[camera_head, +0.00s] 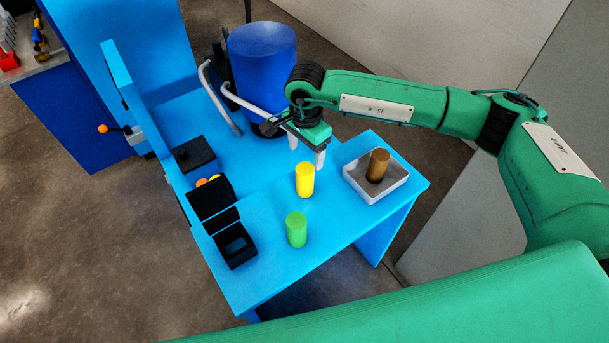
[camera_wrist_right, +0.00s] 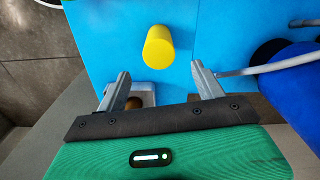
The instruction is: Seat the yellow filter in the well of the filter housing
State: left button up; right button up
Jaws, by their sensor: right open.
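The yellow filter (camera_head: 304,179) is a cylinder standing upright on the blue table. It also shows in the right wrist view (camera_wrist_right: 159,46), just beyond the fingertips and roughly between their lines. My right gripper (camera_head: 307,150) is open and empty, above and just behind the filter; its two fingers spread apart in the wrist view (camera_wrist_right: 161,70). A black box with an open square well (camera_head: 235,243) sits at the table's left front and looks like the filter housing. The well appears empty. My left gripper is out of view.
A green cylinder (camera_head: 296,230) stands in front of the filter. A brown cylinder (camera_head: 377,165) stands in a white tray (camera_head: 349,180) at the right. A black box (camera_head: 194,154) sits at the back left. A blue drum (camera_head: 262,70) with pale pipes stands behind.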

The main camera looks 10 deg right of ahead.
aim_at(305, 168)
notch_tip(305, 168, down, 3)
jog(key=shift+w+r, duration=0.15)
jog(key=shift+s+f+p, duration=0.25)
jog(key=shift+f+p, duration=0.45)
jog(key=shift+f, duration=0.2)
notch_tip(305, 168, down, 3)
jog(key=shift+a+r+p, duration=0.1)
jog(key=shift+p, duration=0.3)
jog(key=shift+f, duration=0.55)
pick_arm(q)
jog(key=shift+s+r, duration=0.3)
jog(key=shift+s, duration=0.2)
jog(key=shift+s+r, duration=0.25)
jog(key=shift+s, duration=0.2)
pick_arm(e)
jog(key=c, duration=1.1)
jog(key=shift+r, duration=0.1)
